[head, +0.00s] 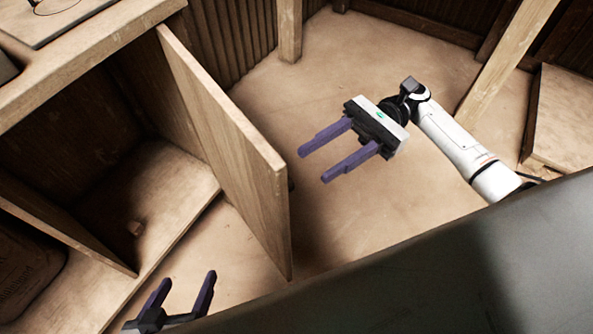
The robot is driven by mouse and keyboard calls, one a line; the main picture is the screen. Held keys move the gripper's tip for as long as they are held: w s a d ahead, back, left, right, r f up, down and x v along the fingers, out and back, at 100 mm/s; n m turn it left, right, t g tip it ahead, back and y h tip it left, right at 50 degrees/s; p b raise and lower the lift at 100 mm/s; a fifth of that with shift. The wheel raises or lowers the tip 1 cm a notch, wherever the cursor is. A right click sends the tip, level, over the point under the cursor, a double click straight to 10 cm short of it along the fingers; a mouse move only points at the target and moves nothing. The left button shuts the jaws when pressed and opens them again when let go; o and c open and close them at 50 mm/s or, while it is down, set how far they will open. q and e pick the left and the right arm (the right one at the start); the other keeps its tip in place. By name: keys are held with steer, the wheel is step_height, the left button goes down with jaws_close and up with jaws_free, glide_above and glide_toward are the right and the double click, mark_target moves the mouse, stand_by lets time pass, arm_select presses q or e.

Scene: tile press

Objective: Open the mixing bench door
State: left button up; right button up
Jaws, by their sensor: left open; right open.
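The mixing bench (95,68) stands at the left with a wooden door (228,150) swung well out from its front. The open cabinet interior (150,190) shows behind the door. My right gripper (312,166) is open and empty, to the right of the door and apart from it. My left gripper (184,278) is open at the bottom left, below the door and in front of the cabinet. Nothing shows between its fingers.
A sack-like thing (25,265) sits in the lower left compartment. Wooden posts (290,28) stand at the back. A dark grey surface (430,275) covers the lower right. The floor around my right gripper is clear.

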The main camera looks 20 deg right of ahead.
mark_target(290, 179)
steer(key=x, duration=0.6)
steer(key=shift+a+f, duration=0.1)
steer(key=shift+a, duration=0.05)
jaws_close()
